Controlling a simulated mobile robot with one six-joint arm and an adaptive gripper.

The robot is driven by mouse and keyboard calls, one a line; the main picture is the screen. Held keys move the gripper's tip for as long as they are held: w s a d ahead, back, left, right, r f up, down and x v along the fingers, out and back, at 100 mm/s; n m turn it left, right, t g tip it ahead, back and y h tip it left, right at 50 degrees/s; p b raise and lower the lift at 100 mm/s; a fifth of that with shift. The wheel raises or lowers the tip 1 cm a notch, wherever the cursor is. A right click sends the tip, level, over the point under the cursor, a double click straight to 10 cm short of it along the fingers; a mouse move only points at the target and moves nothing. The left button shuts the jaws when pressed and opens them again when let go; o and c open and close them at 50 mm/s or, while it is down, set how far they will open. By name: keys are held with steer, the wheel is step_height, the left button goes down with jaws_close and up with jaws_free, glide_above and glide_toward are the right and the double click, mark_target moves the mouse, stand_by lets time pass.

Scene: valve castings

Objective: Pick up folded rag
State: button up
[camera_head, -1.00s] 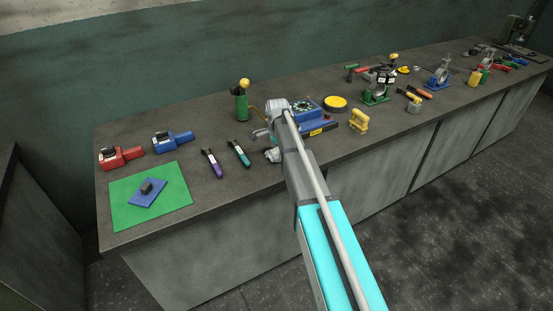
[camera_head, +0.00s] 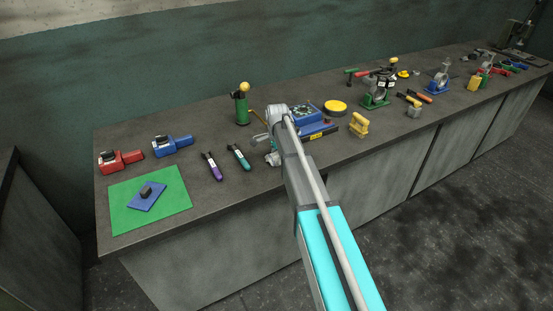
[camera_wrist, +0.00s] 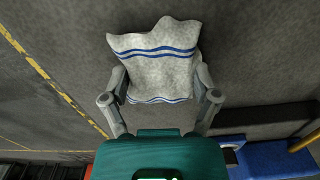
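The folded rag (camera_wrist: 160,55) is whitish-grey with blue stripes and a wavy far edge. It shows in the wrist view straight ahead of my gripper. My gripper (camera_wrist: 162,82) has its fingers wide apart, one at each side of the rag's near part. The fingertips are close to the rag's side edges; I cannot tell whether they touch it. In the head view my gripper (camera_head: 267,146) is over the front of the bench, partly hidden by my arm, and the rag cannot be made out there.
A green mat (camera_head: 120,215) lies at the bench's left end.

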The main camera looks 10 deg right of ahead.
steer(key=c, duration=0.3)
steer(key=shift+r, duration=0.2)
step_height(320, 180, up, 2)
steer(key=p, duration=0.2)
steer(key=shift+r+p, duration=0.1)
steer(key=shift+p, duration=0.2)
steer(key=s+r+p, duration=0.3)
steer(key=s, duration=0.1)
steer(key=s+r+p, duration=0.4)
steer(key=s, duration=0.1)
steer(key=s+r+p, duration=0.3)
steer(key=s, duration=0.2)
steer(key=shift+d+r, duration=0.2)
steer(key=o, duration=0.5)
steer(key=c, duration=0.4)
